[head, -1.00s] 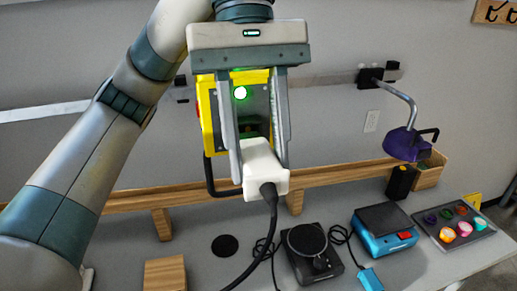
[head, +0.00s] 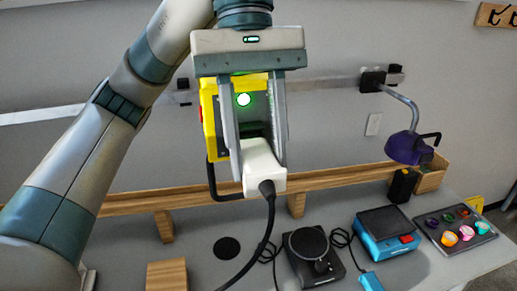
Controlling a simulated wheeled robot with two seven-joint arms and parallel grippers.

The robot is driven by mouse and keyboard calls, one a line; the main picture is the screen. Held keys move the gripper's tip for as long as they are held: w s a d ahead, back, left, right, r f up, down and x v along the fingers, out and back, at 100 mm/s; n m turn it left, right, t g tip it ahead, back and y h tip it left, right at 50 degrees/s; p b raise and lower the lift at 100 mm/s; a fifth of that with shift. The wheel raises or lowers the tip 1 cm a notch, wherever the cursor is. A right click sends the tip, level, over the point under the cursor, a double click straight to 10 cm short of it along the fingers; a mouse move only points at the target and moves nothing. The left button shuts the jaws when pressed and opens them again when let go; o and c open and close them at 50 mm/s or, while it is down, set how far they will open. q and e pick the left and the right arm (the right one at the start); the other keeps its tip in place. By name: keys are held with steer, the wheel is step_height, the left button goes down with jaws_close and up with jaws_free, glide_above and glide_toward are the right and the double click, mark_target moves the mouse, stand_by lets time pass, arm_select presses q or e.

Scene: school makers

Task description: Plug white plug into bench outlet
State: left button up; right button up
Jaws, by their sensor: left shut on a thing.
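My left gripper (head: 262,160) is in the middle of the head view, pointing down, shut on the white plug (head: 264,178). A black cord (head: 268,225) runs from the plug's near face down toward the bench. Behind the gripper is a yellow box with a dark face (head: 209,105) and a lit green light (head: 244,100); it looks like the bench outlet. The plug overlaps the lower part of the box in the picture, and its far side is hidden, so I cannot tell whether it touches or enters the box. My right gripper is not in view.
On the grey bench are a black round-topped device (head: 308,243), a blue scale-like device (head: 384,233), a wooden block (head: 167,275) and a tray of colourful pots (head: 456,228). A wooden rail (head: 340,177) runs along the back. A purple lamp (head: 405,147) hangs at the right.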

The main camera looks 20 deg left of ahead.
arm_select(q)
steer(key=shift+w+a, duration=0.25)
steer(key=shift+w, duration=0.1)
steer(key=o, duration=1.3)
steer(key=shift+c, duration=0.2)
steer(key=shift+r, duration=0.1)
steer(key=shift+w+a+r, duration=0.1)
steer(key=shift+w+r, duration=0.1)
steer(key=shift+r, duration=0.4)
steer(key=v, duration=0.7)
steer(key=p+v, duration=0.2)
steer(key=v, duration=0.7)
steer(key=shift+f, duration=0.1)
